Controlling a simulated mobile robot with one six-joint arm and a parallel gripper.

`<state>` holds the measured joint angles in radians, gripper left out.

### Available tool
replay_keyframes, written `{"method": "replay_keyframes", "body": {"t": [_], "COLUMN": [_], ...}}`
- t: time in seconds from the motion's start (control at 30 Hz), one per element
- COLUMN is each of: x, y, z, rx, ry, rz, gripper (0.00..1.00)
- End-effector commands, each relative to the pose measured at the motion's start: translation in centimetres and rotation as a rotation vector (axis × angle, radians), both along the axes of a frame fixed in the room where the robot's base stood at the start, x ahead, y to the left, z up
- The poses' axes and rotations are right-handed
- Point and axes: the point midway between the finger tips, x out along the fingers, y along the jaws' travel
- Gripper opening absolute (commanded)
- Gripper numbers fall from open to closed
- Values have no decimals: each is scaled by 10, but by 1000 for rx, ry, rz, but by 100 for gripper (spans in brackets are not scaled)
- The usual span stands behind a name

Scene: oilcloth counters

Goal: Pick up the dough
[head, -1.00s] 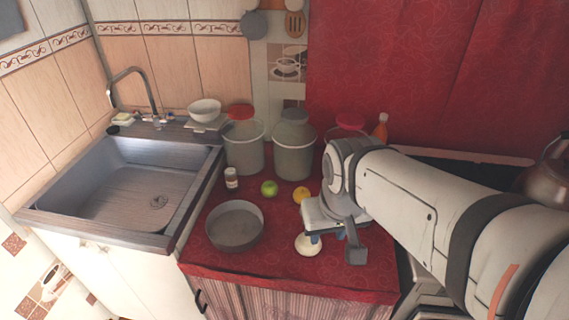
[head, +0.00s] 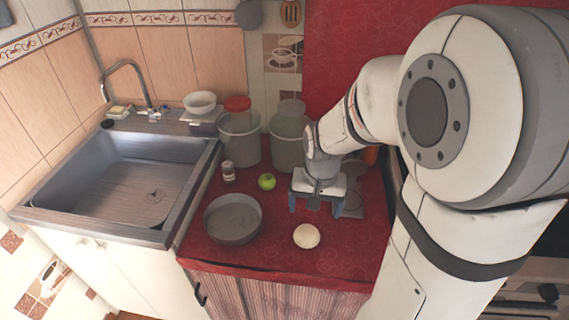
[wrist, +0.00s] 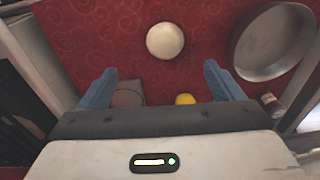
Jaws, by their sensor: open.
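The dough (head: 306,236) is a pale, round, flattened ball lying on the red patterned counter cloth. It also shows in the wrist view (wrist: 165,41), at the top centre, beyond the fingertips. My gripper (head: 315,209) is open, with blue fingers pointing down, behind the dough and apart from it. In the wrist view my gripper's two fingers (wrist: 159,75) are spread wide with nothing held between them. The dough is in full view in both cameras.
A grey pan (head: 232,220) stands left of the dough. A green apple (head: 267,181), a small jar (head: 228,171) and large lidded containers (head: 238,140) stand behind. A yellow fruit (wrist: 185,99) is near my gripper. The sink (head: 120,185) is at left.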

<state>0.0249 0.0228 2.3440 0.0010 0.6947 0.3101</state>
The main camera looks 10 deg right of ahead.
Motion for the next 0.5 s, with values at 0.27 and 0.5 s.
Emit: {"method": "replay_keyframes", "body": {"t": [0.27, 0.5], "x": [34, 39], "y": [0, 0], "z": [-63, -87], "rx": [7, 8], "ry": [72, 83], "rz": [-148, -177], "gripper": [94, 94]}}
